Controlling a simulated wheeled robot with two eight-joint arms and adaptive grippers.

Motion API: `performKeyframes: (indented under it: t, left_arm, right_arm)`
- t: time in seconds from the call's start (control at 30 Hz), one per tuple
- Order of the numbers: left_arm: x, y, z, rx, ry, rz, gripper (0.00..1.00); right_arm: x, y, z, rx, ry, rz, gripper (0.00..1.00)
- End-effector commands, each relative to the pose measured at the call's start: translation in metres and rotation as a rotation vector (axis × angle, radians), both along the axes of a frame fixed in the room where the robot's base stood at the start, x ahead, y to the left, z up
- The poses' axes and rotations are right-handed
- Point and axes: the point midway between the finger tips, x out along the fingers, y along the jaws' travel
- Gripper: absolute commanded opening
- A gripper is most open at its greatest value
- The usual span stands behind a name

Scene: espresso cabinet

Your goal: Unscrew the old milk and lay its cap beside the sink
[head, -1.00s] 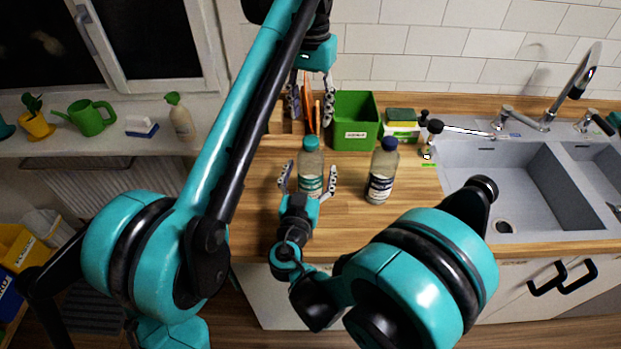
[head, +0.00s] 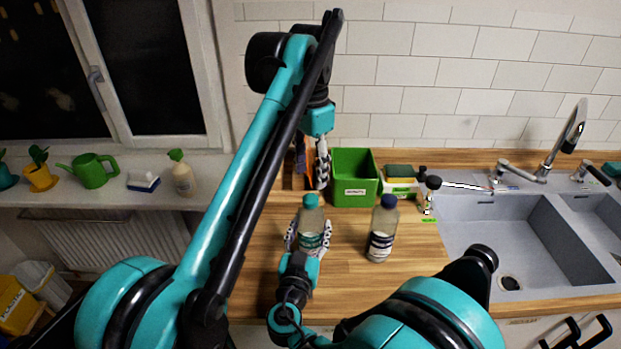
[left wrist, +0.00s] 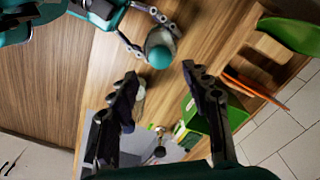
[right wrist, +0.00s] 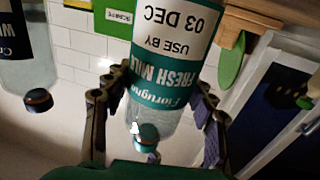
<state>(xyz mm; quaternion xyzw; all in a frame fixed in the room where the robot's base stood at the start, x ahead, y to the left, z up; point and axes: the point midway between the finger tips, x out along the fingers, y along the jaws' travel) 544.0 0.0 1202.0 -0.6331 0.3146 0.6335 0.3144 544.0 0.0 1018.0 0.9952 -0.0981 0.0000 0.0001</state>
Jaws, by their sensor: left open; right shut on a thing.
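A clear milk bottle (head: 311,222) with a teal cap stands on the wooden counter. In the right wrist view its label (right wrist: 170,50) reads fresh milk, use by 03 DEC, and its teal cap (right wrist: 146,136) is on. My right gripper (head: 308,238) is shut around this bottle's body. A second bottle (head: 382,230) with a dark blue cap stands to its right; its date is not readable. My left gripper (head: 313,165) is open and empty, higher and behind the held bottle, partly hidden by my arm. The sink (head: 510,235) is at the right.
A green bin (head: 354,178) and a sponge box (head: 400,178) stand behind the bottles. A brush (head: 430,192) stands between the counter and the sink. Bare counter (head: 410,262) lies between the blue-capped bottle and the sink.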

Motion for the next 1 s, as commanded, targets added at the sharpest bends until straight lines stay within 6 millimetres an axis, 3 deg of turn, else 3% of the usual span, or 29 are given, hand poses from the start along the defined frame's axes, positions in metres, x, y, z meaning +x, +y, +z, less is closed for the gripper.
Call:
performKeyframes:
  t: [0.2, 0.43, 0.67, 1.0]
  left_arm:
    - [0.0, 0.0, 0.0, -0.001, 0.001, -0.512, 0.48]
    - [0.001, 0.0, 0.0, -0.001, 0.001, -0.902, 0.48]
    - [0.001, 0.0, -0.004, -0.001, 0.001, -1.039, 0.48]
    - [0.0, 0.0, -0.054, -0.001, 0.001, -1.044, 0.48]
  right_arm:
    - [0.0, 0.0, 0.0, 0.0, 0.0, 0.0, 0.0]
    - [0.0, 0.0, 0.0, 0.0, 0.001, 0.0, 0.0]
    - [0.0, 0.0, 0.0, 0.0, 0.001, 0.0, 0.0]
    - [0.0, 0.0, 0.0, 0.0, 0.001, 0.0, 0.0]
